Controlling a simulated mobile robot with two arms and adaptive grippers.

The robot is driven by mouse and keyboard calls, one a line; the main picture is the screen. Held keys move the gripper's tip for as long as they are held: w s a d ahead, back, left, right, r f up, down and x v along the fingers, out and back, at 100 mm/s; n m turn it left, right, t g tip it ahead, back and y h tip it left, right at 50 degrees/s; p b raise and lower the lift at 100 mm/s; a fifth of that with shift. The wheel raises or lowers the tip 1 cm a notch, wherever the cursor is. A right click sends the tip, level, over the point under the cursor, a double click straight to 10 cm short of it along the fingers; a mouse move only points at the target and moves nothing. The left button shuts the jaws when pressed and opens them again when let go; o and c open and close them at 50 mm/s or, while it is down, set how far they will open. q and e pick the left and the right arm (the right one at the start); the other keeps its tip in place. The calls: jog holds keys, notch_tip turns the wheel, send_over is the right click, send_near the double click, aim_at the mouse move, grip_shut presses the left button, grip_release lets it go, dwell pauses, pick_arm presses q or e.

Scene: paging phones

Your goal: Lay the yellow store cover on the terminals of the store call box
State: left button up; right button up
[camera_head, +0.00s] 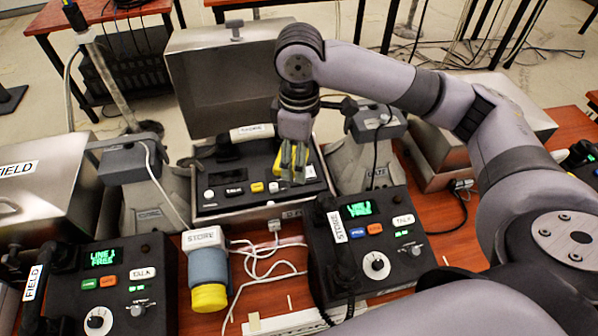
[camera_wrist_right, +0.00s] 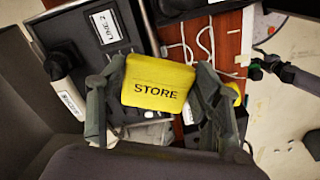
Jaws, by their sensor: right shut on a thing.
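The yellow cover (camera_wrist_right: 158,84), marked STORE, is between the fingers of my right gripper (camera_wrist_right: 160,100), which is shut on it. In the head view my right gripper (camera_head: 294,162) points down over the right part of an open metal call box (camera_head: 248,212). The cover's yellow edge (camera_head: 279,160) shows beside the fingers. The box panel has a row of buttons and a label too small to read. The terminals are not clear in either view, and I cannot tell whether the cover touches the panel. My left gripper is not in view.
The raised lid (camera_head: 222,90) stands behind the panel. Grey stands flank the box. In front are a store phone (camera_head: 375,240), a field phone (camera_head: 120,280), white cables (camera_head: 268,265) and a blue-and-yellow cylinder (camera_head: 208,275) with a STORE label.

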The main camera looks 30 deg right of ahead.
jog(key=w+d+r+n, duration=0.25)
jog(key=w+n, duration=0.25)
jog(key=n, duration=0.7)
jog(key=w+d+r+n, duration=0.1)
jog(key=w+d+n, duration=0.4)
jog(key=n, duration=0.6)
jog(key=f+p, duration=0.1)
jog(key=f, duration=0.5)
jog(key=f+p, duration=0.1)
jog(key=f, duration=0.5)
jog(key=a+f+p, duration=0.1)
jog(key=f, duration=0.6)
jog(key=shift+w, duration=0.3)
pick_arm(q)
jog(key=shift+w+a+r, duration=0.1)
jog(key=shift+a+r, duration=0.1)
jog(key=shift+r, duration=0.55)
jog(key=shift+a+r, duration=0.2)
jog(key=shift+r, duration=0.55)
pick_arm(e)
jog(key=shift+w+f, duration=0.1)
jog(key=shift+f, duration=0.5)
jog(key=shift+f, duration=0.15)
jog(key=o, duration=1.3)
jog(key=shift+c, duration=0.2)
